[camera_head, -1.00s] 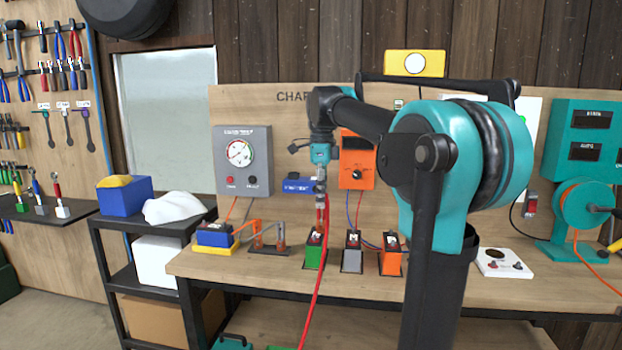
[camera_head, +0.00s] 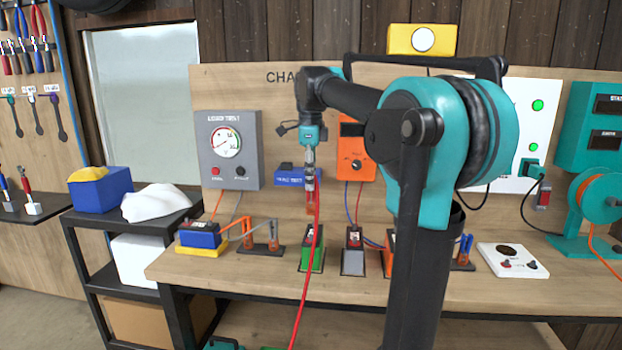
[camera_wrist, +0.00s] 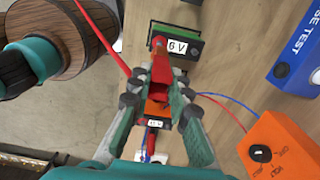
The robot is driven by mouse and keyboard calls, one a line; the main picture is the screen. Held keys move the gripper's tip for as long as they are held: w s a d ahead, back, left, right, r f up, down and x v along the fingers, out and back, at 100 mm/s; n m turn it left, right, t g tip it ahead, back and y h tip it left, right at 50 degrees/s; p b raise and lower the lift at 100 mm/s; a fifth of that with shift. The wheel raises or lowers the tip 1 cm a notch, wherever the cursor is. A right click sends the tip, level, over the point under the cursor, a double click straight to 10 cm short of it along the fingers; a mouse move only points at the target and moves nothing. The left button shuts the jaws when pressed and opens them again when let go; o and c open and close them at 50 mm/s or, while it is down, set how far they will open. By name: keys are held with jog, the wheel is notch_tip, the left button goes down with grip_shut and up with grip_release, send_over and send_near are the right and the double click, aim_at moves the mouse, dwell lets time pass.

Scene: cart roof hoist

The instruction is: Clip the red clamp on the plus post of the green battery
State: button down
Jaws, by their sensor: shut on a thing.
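My gripper (camera_wrist: 160,108) is shut on the red clamp (camera_wrist: 160,74), which points down. In the head view the clamp (camera_head: 304,206) hangs just above or behind the green battery (camera_head: 312,256); they look apart, but depth is unclear. A red cable (camera_head: 308,275) runs from the clamp down past the bench front. In the wrist view a dark-topped, green-edged block marked 6 V (camera_wrist: 177,46), likely the green battery, lies beyond the clamp tip.
A grey battery (camera_head: 353,256) and an orange battery (camera_head: 389,258) stand right of the green one. A blue battery (camera_head: 199,238) and a stand with orange clamps (camera_head: 260,247) are left. A grey gauge box (camera_head: 227,150) and orange meter (camera_head: 356,160) are behind.

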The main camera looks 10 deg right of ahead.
aim_at(311, 206)
jog(key=shift+f, duration=2.8)
jog(key=shift+f, duration=1.65)
jog(key=c, duration=1.3)
grip_release()
jog(key=shift+c, duration=0.2)
notch_tip(311, 206, up, 12)
jog(key=shift+r, duration=0.1)
